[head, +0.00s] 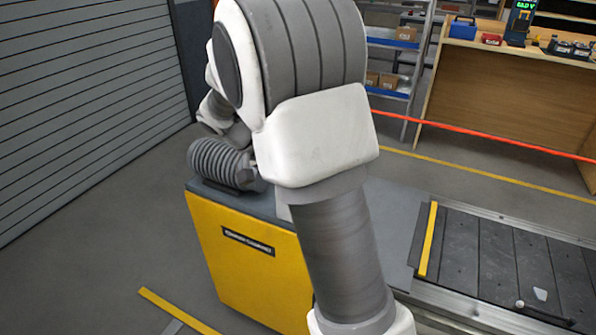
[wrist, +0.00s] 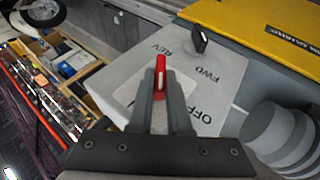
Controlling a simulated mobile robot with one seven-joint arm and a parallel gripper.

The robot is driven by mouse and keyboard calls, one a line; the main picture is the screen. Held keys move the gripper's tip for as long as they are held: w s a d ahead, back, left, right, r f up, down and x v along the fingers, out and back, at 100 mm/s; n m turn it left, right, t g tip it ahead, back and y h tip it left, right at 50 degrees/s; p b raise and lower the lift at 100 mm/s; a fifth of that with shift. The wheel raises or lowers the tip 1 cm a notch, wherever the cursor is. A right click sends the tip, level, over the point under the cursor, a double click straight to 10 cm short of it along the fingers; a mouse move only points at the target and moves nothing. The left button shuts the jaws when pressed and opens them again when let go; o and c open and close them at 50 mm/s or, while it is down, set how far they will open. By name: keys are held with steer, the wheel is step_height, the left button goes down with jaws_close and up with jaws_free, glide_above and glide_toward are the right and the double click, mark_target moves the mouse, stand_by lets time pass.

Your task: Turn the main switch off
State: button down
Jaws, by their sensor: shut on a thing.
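The main switch has a red handle (wrist: 160,76) on a light plate on top of a grey control box (wrist: 225,85) in the wrist view. My gripper (wrist: 159,98) is shut on the red handle, one finger on each side of it. The handle points up the picture, away from my palm. Any other mark of this switch is hidden by my gripper. In the head view my own arm hides the switch and my gripper.
A black selector knob (wrist: 200,39) marked FWD and REV stands close by on the same box. A yellow cabinet (head: 245,285) stands at the end of the slat conveyor (head: 510,260). Behind are a red barrier line (head: 480,136) and a wooden bench (head: 500,95).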

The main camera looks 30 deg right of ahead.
steer(key=g+h, duration=0.1)
steer(key=n+g+h+p, duration=0.1)
steer(key=g+h+p, duration=0.1)
steer(key=h, duration=0.1)
steer(key=shift+w+a+f+g, duration=0.3)
steer(key=shift+f+g, duration=0.05)
steer(key=shift+g, duration=0.05)
steer(key=n+g+h, duration=0.1)
steer(key=h, duration=0.1)
steer(key=f+n+g+h, duration=0.1)
steer(key=g+h, duration=0.1)
steer(key=shift+w+p, duration=0.1)
steer(key=shift+p, duration=0.3)
steer(key=c, duration=0.9)
jaws_free()
steer(key=shift+o, duration=0.2)
steer(key=shift+a, duration=0.1)
